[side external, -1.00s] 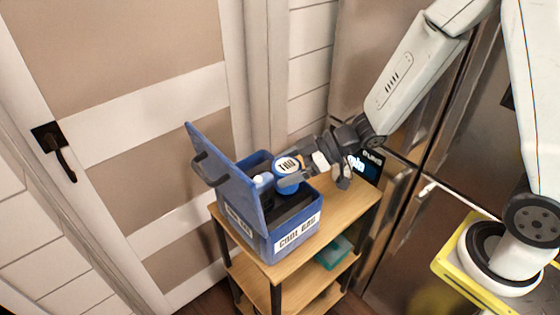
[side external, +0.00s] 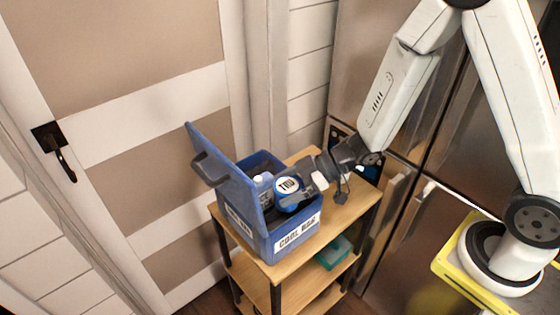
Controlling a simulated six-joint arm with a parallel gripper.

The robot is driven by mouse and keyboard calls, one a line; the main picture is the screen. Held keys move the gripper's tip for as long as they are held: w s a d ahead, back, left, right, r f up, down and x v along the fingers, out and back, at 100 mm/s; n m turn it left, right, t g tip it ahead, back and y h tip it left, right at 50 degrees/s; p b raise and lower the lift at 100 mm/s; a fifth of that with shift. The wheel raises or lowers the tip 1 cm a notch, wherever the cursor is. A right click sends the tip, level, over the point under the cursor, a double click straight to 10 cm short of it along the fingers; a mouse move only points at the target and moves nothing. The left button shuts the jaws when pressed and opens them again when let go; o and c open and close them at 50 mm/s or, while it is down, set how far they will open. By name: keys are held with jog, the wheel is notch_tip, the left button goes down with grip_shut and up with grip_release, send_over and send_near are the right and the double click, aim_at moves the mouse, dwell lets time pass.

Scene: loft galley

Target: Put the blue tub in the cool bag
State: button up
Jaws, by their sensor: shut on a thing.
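The blue cool bag (side external: 292,240), labelled on its front, stands on the top of a wooden shelf unit with its lid (side external: 226,178) raised on the left. The blue tub (side external: 289,194) has a round white label on its top and is at the bag's opening, toward the right front. My gripper (side external: 304,190) comes in from the upper right and is shut on the tub. The tub's lower part is hidden by the bag's front wall, so I cannot tell whether it touches the bag's floor.
A white-capped item (side external: 262,180) is inside the bag, beside the lid. The wooden shelf unit (side external: 348,212) has bare top surface right of the bag. A teal box (side external: 333,252) sits on a lower shelf. A steel fridge (side external: 400,235) stands close on the right.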

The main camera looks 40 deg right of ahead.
jog(key=shift+f, duration=0.15)
jog(key=shift+f, duration=1.75)
jog(key=shift+f, duration=0.6)
jog(key=o, duration=1.1)
jog(key=shift+s+f, duration=0.1)
jog(key=shift+s, duration=0.05)
jog(key=shift+r, duration=0.7)
jog(key=v, duration=1.2)
